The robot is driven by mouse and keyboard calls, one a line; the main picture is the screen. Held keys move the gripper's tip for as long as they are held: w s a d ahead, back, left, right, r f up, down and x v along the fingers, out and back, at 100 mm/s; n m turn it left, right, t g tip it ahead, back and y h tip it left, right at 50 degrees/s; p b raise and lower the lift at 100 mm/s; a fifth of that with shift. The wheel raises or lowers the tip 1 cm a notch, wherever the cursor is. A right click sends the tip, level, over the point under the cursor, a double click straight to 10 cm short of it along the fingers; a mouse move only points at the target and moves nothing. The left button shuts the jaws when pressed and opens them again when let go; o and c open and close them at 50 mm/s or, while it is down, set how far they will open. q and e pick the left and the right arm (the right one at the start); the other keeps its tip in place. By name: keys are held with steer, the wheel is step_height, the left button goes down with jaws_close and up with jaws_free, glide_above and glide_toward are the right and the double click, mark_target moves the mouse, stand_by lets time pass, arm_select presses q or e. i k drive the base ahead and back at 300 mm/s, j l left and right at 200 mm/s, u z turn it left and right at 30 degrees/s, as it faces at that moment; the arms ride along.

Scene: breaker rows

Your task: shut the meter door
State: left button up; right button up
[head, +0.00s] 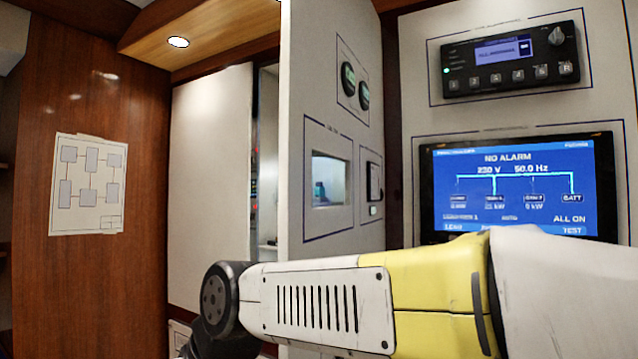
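The meter door (293,150) appears to be the white panel in the middle of the head view, with two round dark dials, a framed window and a small dark device. It stands swung out at an angle. Its near edge faces me, and a narrow opening (268,150) shows to its left. My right arm comes in from the right and crosses in front of the lower part of the door, hiding its bottom. I cannot tell whether the arm touches it. Neither gripper shows in the view.
To the right, a wall panel carries a black control unit (510,82) and a blue screen (515,188) reading NO ALARM. A white panel (210,180) stands left of the opening. A wooden wall (90,290) with a paper diagram (88,213) is at far left.

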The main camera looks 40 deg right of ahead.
mark_target(331, 93)
steer(key=k+l+z, duration=0.15)
steer(key=z, duration=0.2)
steer(key=k+l+z, duration=0.3)
steer(key=i+j+z, duration=0.1)
steer(key=z, duration=0.25)
steer(key=i+j+z, duration=0.15)
steer(key=z, duration=0.25)
steer(key=i+j+z, duration=0.35)
steer(key=k+l, duration=0.45)
steer(key=k+l+z, duration=0.45)
steer(key=l, duration=0.2)
steer(key=i, duration=0.1)
